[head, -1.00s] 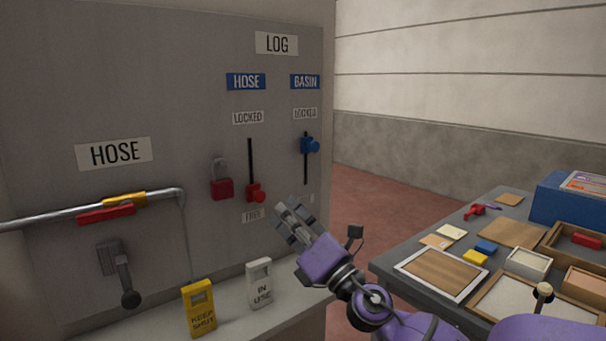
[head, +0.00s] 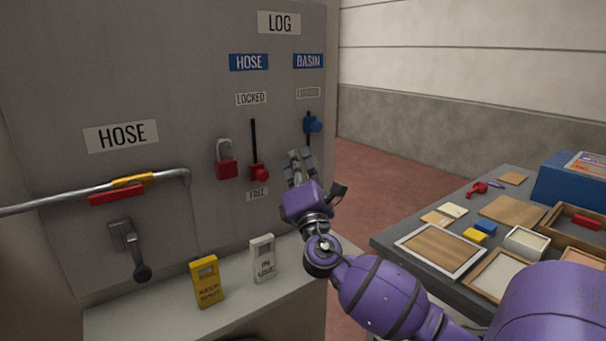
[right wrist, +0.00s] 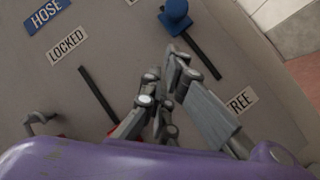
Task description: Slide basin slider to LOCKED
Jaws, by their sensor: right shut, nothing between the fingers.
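The blue basin slider (head: 313,124) sits near the top of its dark vertical slot on the grey panel, under the blue BASIN sign (head: 308,61) and a LOCKED label (head: 308,92). In the right wrist view the blue knob (right wrist: 176,14) is at the top edge, with the slot (right wrist: 203,62) running down towards a FREE label (right wrist: 242,101). My right gripper (head: 298,158) is shut and empty, below and left of the blue knob. In the right wrist view its fingertips (right wrist: 172,58) appear apart from the knob. My left gripper is out of view.
The red hose slider (head: 259,172) is low in its slot, close left of my right gripper. A red padlock (head: 227,167) hangs beside it. Yellow (head: 206,282) and white (head: 263,258) tags stand on the ledge. A cluttered table (head: 388,243) is at right.

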